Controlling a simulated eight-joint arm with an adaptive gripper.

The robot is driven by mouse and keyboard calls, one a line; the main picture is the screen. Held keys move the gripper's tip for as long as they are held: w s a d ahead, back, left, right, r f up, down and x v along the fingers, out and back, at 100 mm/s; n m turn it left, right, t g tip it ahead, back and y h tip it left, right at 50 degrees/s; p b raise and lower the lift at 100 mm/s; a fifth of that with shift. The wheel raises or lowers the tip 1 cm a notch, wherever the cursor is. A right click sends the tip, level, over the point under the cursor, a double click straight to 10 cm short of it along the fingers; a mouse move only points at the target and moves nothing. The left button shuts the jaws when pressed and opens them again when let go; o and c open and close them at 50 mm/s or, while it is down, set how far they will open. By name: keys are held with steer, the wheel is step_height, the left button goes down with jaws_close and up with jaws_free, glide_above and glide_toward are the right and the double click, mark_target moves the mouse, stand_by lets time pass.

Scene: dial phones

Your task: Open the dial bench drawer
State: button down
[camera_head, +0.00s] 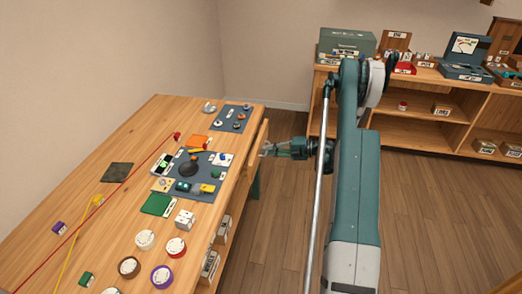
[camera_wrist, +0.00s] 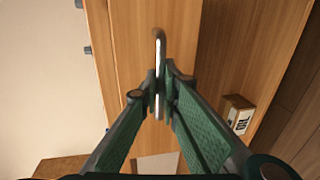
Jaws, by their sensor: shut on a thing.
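The dial bench (camera_head: 115,215) is a long wooden table on the left of the head view. Its drawer front (camera_head: 258,140) is a wooden panel along the bench's right edge, under the top. In the wrist view the drawer front (camera_wrist: 185,30) carries a slim metal bar handle (camera_wrist: 158,45). My gripper (camera_head: 266,150) is at the drawer front, reaching in from the right. In the wrist view my gripper (camera_wrist: 160,95) has its green fingers closed on the handle, one on each side. The fingertips hide part of the handle.
A blue-grey mat (camera_head: 205,190) with small parts lies on the bench near the drawer. Labelled boxes (camera_head: 210,266) sit under the bench's front edge; one also shows in the wrist view (camera_wrist: 238,117). A wooden shelf (camera_head: 420,105) stands behind my arm. The floor right of the drawer is clear.

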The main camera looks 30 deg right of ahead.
steer(key=f+v, duration=0.2)
steer(key=v, duration=1)
steer(key=f+b+v, duration=0.1)
steer(key=f+v, duration=0.2)
steer(key=v, duration=0.9)
steer(key=shift+s+d, duration=0.35)
steer(key=shift+d, duration=0.05)
steer(key=c, duration=2.9)
jaws_free()
steer(key=shift+o, duration=0.2)
steer(key=shift+s, duration=0.1)
steer(key=v, duration=1.1)
steer(key=shift+s+d, duration=0.25)
steer(key=shift+d, duration=0.05)
